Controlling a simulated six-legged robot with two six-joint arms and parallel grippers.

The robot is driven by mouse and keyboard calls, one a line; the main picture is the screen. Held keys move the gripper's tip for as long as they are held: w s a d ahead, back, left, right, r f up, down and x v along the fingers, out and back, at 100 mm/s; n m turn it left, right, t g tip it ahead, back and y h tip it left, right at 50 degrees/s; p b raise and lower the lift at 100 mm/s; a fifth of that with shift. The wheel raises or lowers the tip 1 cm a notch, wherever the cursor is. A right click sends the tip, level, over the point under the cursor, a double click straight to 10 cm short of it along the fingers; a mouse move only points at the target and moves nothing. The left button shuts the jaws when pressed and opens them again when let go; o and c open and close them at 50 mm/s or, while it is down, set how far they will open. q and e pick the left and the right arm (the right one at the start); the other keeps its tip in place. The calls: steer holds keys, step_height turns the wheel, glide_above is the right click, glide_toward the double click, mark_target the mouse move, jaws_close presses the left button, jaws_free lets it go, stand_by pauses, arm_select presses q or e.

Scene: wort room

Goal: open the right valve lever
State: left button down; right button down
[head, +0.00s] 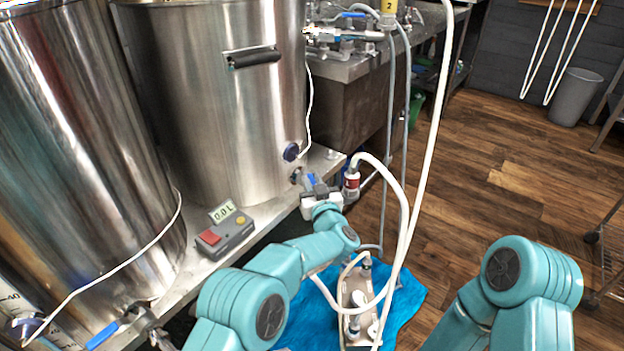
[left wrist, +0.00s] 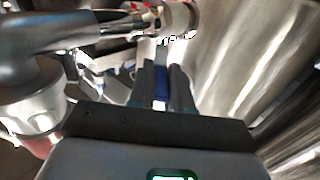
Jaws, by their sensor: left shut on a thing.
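The right valve (head: 297,176) sits low on the right steel kettle (head: 215,110). Its blue lever (head: 311,179) shows just past my left gripper (head: 317,190), which hides part of it. In the left wrist view, a blue piece of the lever (left wrist: 161,90) lies between the two dark fingers of my left gripper (left wrist: 162,75), which are shut on it. The lever's exact angle is hard to tell. My right arm shows at the lower right of the head view, but its gripper is out of frame.
A hose with a red-banded fitting (head: 352,184) hangs right beside the left gripper. A grey box with a display (head: 226,236) stands on the bench. Another blue lever (head: 103,336) is at the left kettle. A pump (head: 355,300) rests on a blue cloth (head: 405,298) below.

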arm_select(q)
steer(key=shift+w+r, duration=0.1)
steer(key=shift+r, duration=0.3)
steer(key=c, duration=1.1)
jaws_free()
steer(key=shift+c, duration=0.2)
steer(key=shift+o, duration=0.5)
steer(key=shift+f, duration=0.25)
steer(key=shift+f, duration=0.1)
